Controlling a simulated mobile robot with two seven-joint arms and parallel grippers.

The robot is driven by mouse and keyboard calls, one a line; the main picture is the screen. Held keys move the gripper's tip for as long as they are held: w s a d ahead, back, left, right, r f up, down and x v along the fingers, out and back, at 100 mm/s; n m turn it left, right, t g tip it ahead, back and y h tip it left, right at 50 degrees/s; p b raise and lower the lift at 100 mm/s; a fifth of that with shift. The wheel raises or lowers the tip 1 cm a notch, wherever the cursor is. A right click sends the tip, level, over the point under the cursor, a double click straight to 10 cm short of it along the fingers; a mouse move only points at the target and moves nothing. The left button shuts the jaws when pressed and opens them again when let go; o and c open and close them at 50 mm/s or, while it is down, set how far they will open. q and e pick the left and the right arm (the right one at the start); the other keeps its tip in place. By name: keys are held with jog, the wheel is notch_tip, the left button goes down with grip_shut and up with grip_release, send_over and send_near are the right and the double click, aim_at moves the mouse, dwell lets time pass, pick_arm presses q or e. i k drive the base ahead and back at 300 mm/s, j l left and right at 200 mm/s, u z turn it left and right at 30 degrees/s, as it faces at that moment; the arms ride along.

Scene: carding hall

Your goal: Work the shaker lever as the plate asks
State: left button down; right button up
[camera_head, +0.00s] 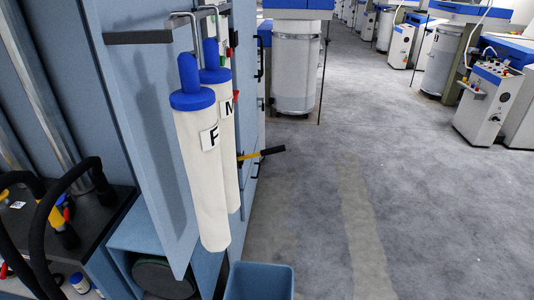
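A lever with a yellow shaft and a black grip (272,151) sticks out to the right from the side of the blue cabinet (140,75), behind the hanging white sleeves. I take it to be the shaker lever. It tilts slightly up toward its grip end, and its pivot is partly hidden. No plate with readable instructions shows; only the letter tags on the sleeves can be read. Neither of my grippers is in view.
A white blue-topped sleeve marked F (203,185) hangs in front of one marked M (229,150). A blue bin (259,283) stands below. Black hoses (45,225) curve at left. Grey floor (340,200) is open at right; machines stand beyond.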

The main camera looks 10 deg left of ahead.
aim_at(279, 149)
jog(key=i+l+u, duration=0.2)
jog(key=l, duration=0.9)
jog(key=i+l+u, duration=0.15)
jog(key=l, duration=0.35)
jog(key=l+u, duration=0.1)
jog(key=l, duration=0.4)
jog(key=i+l+u, duration=0.2)
jog(key=i+l, duration=0.2)
jog(key=i+l+u, duration=0.15)
jog(key=i+l, duration=0.2)
jog(key=l, duration=0.2)
jog(key=i+j+u, duration=0.2)
jog(key=i, duration=0.85)
